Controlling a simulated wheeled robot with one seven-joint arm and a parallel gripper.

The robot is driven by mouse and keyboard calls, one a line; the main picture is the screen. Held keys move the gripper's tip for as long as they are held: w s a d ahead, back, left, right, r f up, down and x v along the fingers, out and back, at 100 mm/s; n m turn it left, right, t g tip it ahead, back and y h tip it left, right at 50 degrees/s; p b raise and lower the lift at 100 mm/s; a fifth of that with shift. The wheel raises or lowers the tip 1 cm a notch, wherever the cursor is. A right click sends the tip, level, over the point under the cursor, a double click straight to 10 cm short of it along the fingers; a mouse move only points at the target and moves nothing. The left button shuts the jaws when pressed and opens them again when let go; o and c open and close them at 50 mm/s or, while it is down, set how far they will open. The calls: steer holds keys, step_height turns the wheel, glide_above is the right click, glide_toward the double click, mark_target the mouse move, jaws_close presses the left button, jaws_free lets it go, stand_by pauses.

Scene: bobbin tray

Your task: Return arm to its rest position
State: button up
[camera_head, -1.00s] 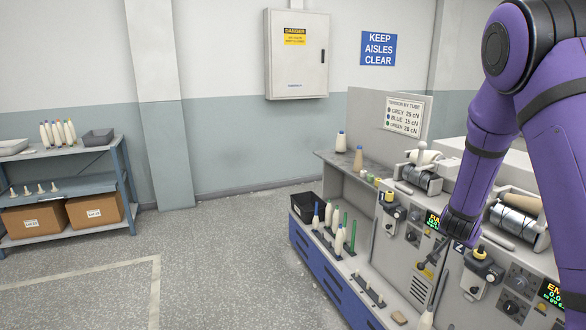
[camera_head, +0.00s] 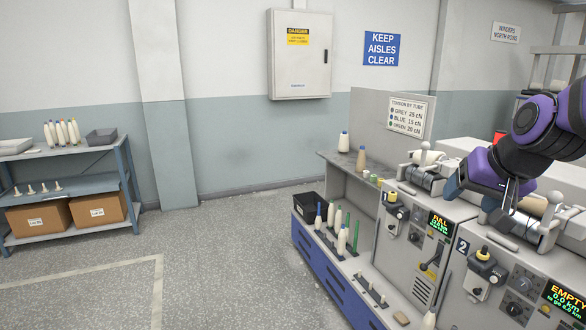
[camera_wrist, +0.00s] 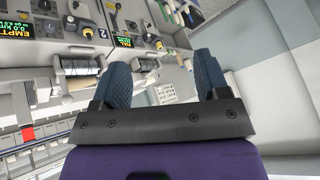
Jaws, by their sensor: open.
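My gripper (camera_head: 472,194) is raised over the top of the winding machine (camera_head: 425,205) at the right of the head view. In the wrist view, the two blue fingers of my gripper (camera_wrist: 162,72) stand apart with nothing between them. My purple arm reaches in from the right edge of the head view and bends down to the gripper. The fingertips are partly hard to make out against the machine in the head view.
The machine carries winding heads, one display reading FULL (camera_head: 440,223) and one reading EMPTY (camera_head: 568,298). Bobbins and a black bin (camera_head: 309,206) stand on its left ledge. A shelf (camera_head: 70,185) with cones and boxes is at far left. The floor (camera_head: 225,260) between is clear.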

steer(key=s+a+r+n+g+h, duration=0.1)
steer(key=s+r+n, duration=0.2)
steer(key=s, duration=1.4)
steer(key=shift+s+a+g, duration=0.15)
steer(key=shift+a+g, duration=0.05)
steer(key=shift+g, duration=0.2)
steer(key=shift+c, duration=0.2)
stand_by(0.4)
